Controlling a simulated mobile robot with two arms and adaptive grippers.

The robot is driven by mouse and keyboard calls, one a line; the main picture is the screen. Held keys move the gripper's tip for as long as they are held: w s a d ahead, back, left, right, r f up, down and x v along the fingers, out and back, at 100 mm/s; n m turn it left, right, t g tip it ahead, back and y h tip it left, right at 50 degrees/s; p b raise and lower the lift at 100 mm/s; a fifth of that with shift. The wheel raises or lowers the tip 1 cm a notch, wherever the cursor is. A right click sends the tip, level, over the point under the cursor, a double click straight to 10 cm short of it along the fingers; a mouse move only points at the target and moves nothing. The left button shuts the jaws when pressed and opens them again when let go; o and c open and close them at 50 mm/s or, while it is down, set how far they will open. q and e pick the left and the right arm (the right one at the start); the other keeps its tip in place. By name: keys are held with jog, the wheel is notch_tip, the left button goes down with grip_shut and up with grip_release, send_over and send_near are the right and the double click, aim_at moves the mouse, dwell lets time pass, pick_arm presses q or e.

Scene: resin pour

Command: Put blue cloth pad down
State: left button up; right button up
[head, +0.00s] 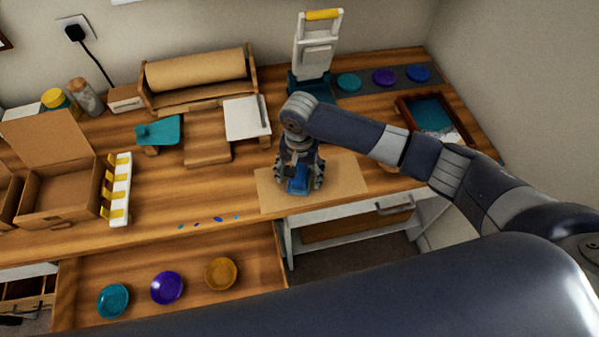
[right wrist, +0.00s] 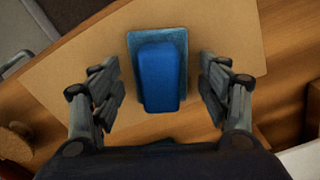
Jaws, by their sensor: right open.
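The blue cloth pad (right wrist: 160,75) lies on a brown sheet (right wrist: 85,62) on the table, with a flat darker blue-grey piece around its edges. In the head view the pad (head: 298,184) shows below my right gripper (head: 299,187), near the table's front edge. In the right wrist view my right gripper (right wrist: 160,88) is open. Its fingers stand on either side of the pad with a gap on both sides. My left gripper is not in view.
A drawer (head: 190,262) holds teal, purple and amber dishes. A white lever press (head: 317,50) stands behind the gripper. A framed tray (head: 432,112) is at right. Small coloured drops (head: 217,219) lie near the front edge. An open cardboard box (head: 62,190) is at left.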

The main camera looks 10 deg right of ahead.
aim_at(299, 172)
notch_tip(299, 172, up, 12)
jog(key=shift+r+b, duration=0.15)
jog(key=shift+b, duration=0.3)
dwell(0.4)
